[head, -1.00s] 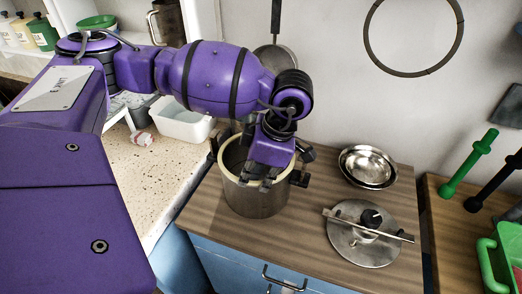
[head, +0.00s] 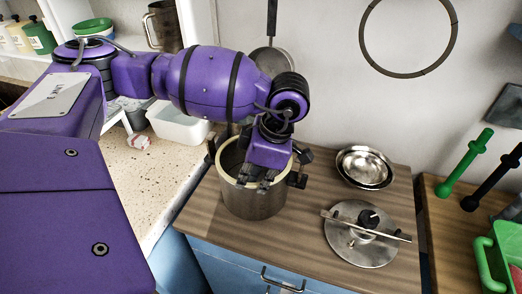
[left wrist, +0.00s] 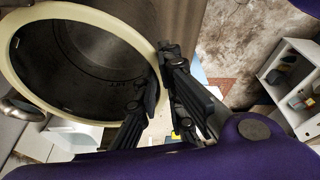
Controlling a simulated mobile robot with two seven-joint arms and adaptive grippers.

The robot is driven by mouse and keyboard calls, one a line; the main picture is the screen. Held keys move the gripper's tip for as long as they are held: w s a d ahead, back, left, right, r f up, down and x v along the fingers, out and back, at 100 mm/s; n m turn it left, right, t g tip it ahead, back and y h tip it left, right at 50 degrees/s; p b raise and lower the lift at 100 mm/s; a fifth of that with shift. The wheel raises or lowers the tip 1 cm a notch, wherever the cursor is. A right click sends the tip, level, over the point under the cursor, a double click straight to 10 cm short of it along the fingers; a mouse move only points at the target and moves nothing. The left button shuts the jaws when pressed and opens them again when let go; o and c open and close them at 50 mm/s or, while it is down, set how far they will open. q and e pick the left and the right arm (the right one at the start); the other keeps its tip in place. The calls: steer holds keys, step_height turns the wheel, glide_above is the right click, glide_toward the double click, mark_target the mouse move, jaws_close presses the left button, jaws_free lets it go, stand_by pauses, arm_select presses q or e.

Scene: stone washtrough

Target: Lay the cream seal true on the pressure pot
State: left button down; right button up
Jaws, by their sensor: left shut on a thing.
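The pressure pot (head: 254,203) is an open steel pot with dark side handles on the wooden worktop. The cream seal (head: 228,173) is a pale ring at the pot's mouth. In the left wrist view the seal (left wrist: 88,12) runs round the dark inside of the pot (left wrist: 85,50). It looks close to the rim, but I cannot tell whether it is seated all round. My left gripper (head: 266,182) is at the front right of the mouth, shut on the seal. Its fingers (left wrist: 162,85) stand on either side of the ring. The gripper hides part of the rim.
The pot's steel lid (head: 358,246) with a crossbar and black knob lies to the right. Steel bowls (head: 364,167) stand behind it. A white basin (head: 180,124) is at the left on the speckled counter. Green and black tools (head: 466,163) are at the far right.

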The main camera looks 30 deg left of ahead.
arm_select(q)
steer(key=c, duration=1.3)
jaws_free()
steer(key=shift+r+p, duration=1.5)
steer(key=shift+r, duration=2.05)
arm_select(e)
steer(key=w+r+t, duration=0.1)
steer(key=w+r, duration=0.3)
steer(key=r, duration=0.1)
steer(key=shift+r, duration=0.1)
